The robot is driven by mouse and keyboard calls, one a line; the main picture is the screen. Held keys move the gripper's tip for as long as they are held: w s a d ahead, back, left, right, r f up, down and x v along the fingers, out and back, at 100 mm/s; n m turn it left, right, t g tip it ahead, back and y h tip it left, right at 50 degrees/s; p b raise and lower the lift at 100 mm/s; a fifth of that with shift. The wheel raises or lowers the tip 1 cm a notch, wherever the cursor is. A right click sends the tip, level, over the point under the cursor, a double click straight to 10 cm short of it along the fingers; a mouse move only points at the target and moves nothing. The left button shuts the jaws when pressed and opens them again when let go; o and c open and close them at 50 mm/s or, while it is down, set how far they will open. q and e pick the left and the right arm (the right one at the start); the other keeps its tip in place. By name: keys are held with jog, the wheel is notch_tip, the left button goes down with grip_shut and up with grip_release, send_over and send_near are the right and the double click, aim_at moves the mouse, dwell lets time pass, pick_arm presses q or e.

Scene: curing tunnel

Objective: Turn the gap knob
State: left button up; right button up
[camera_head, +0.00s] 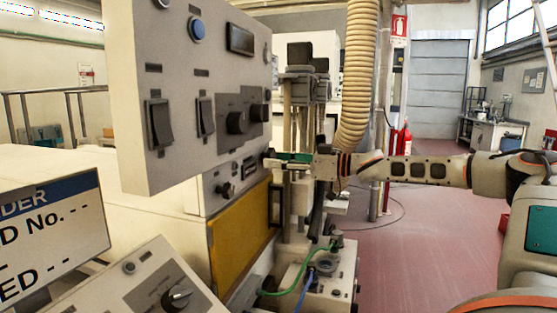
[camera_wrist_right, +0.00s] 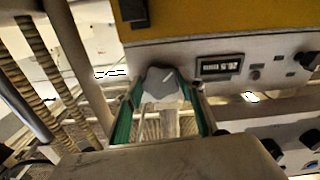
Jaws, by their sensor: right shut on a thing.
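A grey knob (camera_wrist_right: 160,84) with a pale pointer mark sits on the lower panel of the machine, beside a small digital display (camera_wrist_right: 220,66). I take it to be the gap knob; no label on it is readable. My right gripper (camera_wrist_right: 162,108) has its two green-padded fingers on either side of this knob and is shut on it. In the head view, my right gripper (camera_head: 276,158) reaches in from the right to the panel's right end, and its fingertips hide most of the knob. My left gripper is not in view.
The upright control panel (camera_head: 170,95), with rocker switches and black knobs, juts out just left of my gripper. A second knob (camera_head: 225,190) sits further left on the lower panel, above a yellow panel (camera_head: 240,240). A ribbed hose (camera_head: 359,75) hangs behind my arm.

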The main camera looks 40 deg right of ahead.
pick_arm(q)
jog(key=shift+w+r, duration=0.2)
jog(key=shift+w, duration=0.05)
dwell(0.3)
pick_arm(e)
jog(key=o, duration=1.1)
jog(key=shift+o, duration=0.2)
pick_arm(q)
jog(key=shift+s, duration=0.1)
pick_arm(e)
jog(key=v, duration=1.2)
